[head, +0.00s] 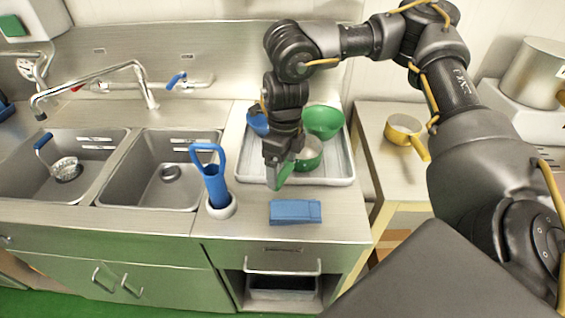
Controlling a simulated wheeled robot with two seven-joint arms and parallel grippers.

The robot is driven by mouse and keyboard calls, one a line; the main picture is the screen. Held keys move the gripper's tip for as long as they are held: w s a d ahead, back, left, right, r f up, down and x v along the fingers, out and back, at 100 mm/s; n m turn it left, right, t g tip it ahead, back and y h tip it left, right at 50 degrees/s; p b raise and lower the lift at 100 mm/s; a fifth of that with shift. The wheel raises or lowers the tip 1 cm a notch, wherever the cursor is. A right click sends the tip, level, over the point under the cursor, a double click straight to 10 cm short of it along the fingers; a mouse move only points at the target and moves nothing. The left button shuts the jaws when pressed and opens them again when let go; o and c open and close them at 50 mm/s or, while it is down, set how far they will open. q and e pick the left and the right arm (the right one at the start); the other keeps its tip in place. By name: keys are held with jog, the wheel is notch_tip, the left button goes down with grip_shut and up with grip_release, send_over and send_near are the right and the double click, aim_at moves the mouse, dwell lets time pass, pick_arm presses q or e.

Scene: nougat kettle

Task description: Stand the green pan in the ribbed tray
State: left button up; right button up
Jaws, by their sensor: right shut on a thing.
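The green pan (311,163) is at the front part of the ribbed tray (335,182) in the head view, with its pale inside facing up. Its green handle (281,177) points to the front left, towards the tray's front edge. My right gripper (280,160) comes down from above and is shut on the handle of the green pan. The gripper hides part of the handle and of the pan's left side. I cannot tell whether the pan touches the tray floor or hangs just above it. My left gripper is not in view.
A green bowl (323,120) and a blue item (258,124) are in the tray behind the pan. A yellow pan (405,130) is on the right table. Two sinks are left.

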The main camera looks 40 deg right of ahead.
dwell(0.3)
jog(key=shift+f, duration=0.45)
jog(key=o, duration=1)
jog(key=shift+c, duration=0.2)
notch_tip(320, 180, up, 11)
jog(key=shift+w+d, duration=0.15)
jog(key=shift+d, duration=0.15)
jog(key=shift+f, duration=0.15)
